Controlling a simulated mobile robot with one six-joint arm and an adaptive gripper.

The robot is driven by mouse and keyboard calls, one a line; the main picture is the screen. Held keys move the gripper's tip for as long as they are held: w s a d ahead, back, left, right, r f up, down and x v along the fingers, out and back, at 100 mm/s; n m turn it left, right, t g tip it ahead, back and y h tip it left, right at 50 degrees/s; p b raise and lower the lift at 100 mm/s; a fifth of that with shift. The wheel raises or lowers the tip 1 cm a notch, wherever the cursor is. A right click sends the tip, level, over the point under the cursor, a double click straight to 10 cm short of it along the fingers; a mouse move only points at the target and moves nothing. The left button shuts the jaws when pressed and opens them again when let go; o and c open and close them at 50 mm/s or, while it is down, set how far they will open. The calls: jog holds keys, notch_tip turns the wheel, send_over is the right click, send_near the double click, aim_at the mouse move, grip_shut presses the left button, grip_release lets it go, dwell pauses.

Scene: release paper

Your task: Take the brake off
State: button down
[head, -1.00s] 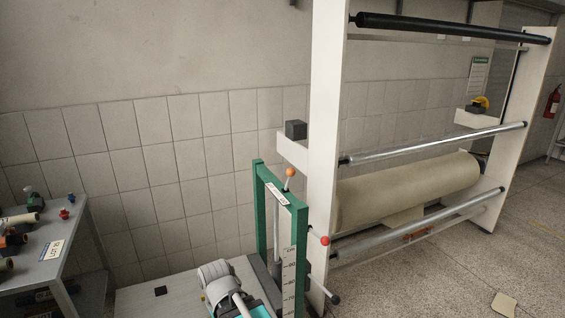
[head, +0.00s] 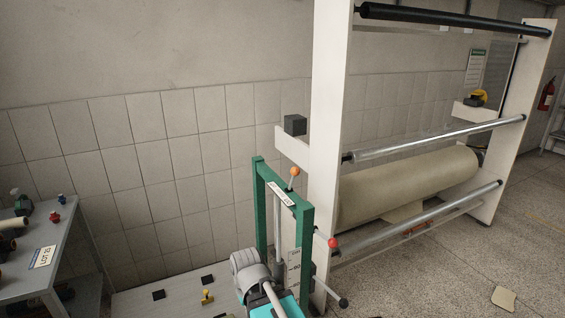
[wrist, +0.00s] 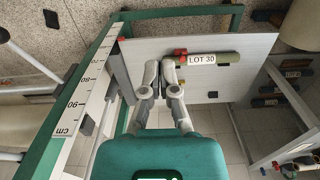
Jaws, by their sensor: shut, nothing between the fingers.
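A paper roll (head: 420,185) hangs low in a white machine frame. No part is marked as a brake. A lever with an orange knob (head: 294,171) stands on the green frame (head: 259,205), and a red knob (head: 333,243) juts out near the white post. A yellow and black part (head: 478,98) sits on the right bracket. In the wrist view my gripper (wrist: 160,66) is shut and empty beside the ruler of the green frame, above a pale board. In the head view my arm is low in the middle and its fingertips are hidden.
A grey table (head: 62,230) with rolls stands at the left. A ruler (wrist: 82,86) runs along the green frame. A roll labelled LOT 30 (wrist: 222,59) lies past my fingers. A dark block (head: 295,125) sits on the left bracket. Floor is open at the right.

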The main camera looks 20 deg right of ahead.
jog(key=w+d+r+m+t+y, duration=0.1)
jog(key=w+r+m+t+y, duration=0.1)
jog(key=w+r+m+t, duration=0.4)
jog(key=w+d+r+m+t+y+p, duration=0.1)
jog(key=w+r+m+y, duration=0.15)
jog(key=w, duration=0.45)
jog(key=w+d+r+m+t+y, duration=0.1)
jog(key=w+r+m+t+y, duration=0.25)
jog(key=w+m, duration=0.3)
jog(key=w+d+r+m+t+h, duration=0.3)
jog(key=w+d+r+m+t, duration=0.35)
jog(key=d+m, duration=0.35)
jog(key=m+t+h, duration=0.2)
jog(key=m+h, duration=0.5)
jog(key=m, duration=0.6)
send_near(292, 180)
jog(key=w+r, duration=0.3)
jog(key=r, duration=0.2)
jog(key=shift+w+a+f+p, duration=0.1)
jog(key=shift+w+a+p, duration=0.15)
jog(key=shift+a+p, duration=0.2)
jog(key=shift+w, duration=0.2)
